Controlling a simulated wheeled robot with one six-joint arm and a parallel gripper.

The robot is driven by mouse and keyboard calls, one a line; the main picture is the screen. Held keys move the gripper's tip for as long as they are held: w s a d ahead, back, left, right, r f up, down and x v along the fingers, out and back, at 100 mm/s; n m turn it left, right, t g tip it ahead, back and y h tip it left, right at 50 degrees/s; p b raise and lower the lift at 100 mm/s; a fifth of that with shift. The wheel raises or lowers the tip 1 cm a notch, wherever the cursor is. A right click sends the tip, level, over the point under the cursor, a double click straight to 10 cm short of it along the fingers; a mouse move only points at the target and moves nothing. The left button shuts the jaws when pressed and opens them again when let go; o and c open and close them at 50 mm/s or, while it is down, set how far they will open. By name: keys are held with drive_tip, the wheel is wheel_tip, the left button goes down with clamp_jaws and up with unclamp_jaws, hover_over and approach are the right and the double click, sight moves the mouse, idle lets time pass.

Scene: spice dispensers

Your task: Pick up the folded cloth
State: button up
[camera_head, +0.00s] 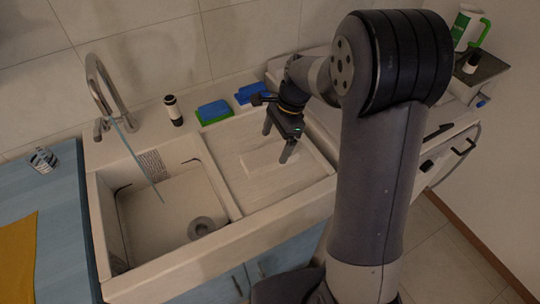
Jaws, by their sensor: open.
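A pale, flat rectangle that looks like the folded cloth (262,162) lies on the light drainboard (238,190) to the right of the sink basin. It is close in colour to the board, so its edges are faint. My gripper (277,145) hangs over it with the fingers pointing down, spread apart and empty. I cannot tell how far the fingertips are above the cloth.
The sink (165,215) with a tall faucet (105,85) is at left. A dark-topped shaker (173,111), a blue-green sponge (213,111) and a blue item (248,93) stand behind. A yellow cloth (16,262) lies on the blue counter (62,215).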

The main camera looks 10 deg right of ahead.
sight(270, 153)
drive_tip(key=x, duration=0.4)
drive_tip(key=shift+w+a, duration=0.1)
drive_tip(key=shift+w, duration=0.1)
drive_tip(key=shift+c, duration=0.4)
